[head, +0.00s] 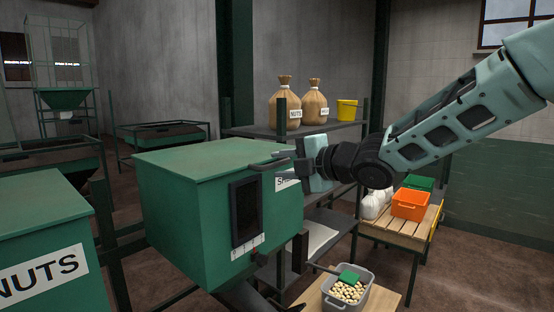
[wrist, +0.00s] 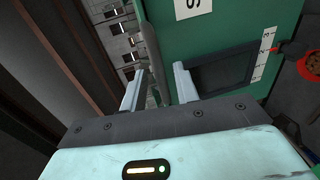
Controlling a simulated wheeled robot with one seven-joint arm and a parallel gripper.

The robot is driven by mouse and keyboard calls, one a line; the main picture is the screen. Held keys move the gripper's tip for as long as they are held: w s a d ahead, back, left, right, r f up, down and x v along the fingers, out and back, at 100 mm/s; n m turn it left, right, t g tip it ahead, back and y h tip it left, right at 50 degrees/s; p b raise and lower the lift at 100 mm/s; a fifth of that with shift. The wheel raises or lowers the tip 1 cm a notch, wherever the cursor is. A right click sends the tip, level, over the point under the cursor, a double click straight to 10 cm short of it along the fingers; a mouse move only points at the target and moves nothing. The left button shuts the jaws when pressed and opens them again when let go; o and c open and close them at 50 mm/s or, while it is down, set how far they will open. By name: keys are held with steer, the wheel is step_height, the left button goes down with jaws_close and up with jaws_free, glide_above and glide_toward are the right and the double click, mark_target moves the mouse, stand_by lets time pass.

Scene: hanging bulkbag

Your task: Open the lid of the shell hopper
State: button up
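The green shell hopper (head: 185,205) stands in the middle of the head view. Its label (head: 287,181) is mostly hidden by my gripper, with only the first letter clear. Its flat green lid (head: 205,158) lies shut on top. A dark handle (head: 270,164) sits at the lid's front right edge. My gripper (head: 287,163) is at this handle. In the wrist view, the two fingers (wrist: 160,88) stand apart, with the dark handle bar (wrist: 151,65) between them, close to the left finger. A gap shows between the bar and the right finger. Whether the left finger touches it is unclear.
The nuts hopper (head: 40,225) stands at the front left. A shelf behind holds two sacks (head: 284,105) and a yellow bucket (head: 347,109). A grey bin of nuts (head: 346,290) stands below right. An orange crate (head: 410,204) is on a wooden table. The space above the lid looks clear.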

steer(key=shift+x, duration=1.1)
